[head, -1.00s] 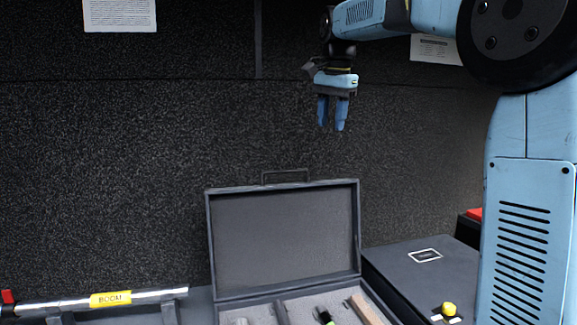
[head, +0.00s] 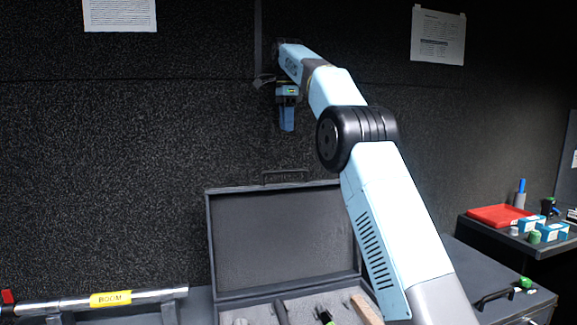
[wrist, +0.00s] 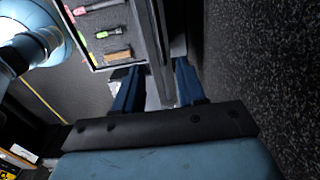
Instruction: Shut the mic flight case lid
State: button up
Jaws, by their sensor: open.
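The mic flight case lid (head: 270,240) stands open, roughly upright, with a handle (head: 285,173) on its top edge. My arm hides its right part. The case base (head: 226,304) lies in front of the lid, with microphones and a brown block inside. My gripper (head: 287,130) is above the lid, pointing down, open and empty. In the wrist view the lid (wrist: 153,45) shows edge-on below and between my open fingers (wrist: 157,85). I cannot tell exactly how far apart they are in height.
A boom pole (head: 75,303) with a yellow label lies at the left. A side table at the right carries a red tray (head: 498,215) and small blue boxes (head: 553,231). A dark padded wall (head: 100,180) stands behind the case.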

notch_tip(320, 180, down, 14)
jog(key=shift+w+r, duration=0.1)
jog(key=shift+r, duration=0.05)
dwell(0.7)
grip_shut()
jog(key=shift+r, duration=0.1)
dwell(0.5)
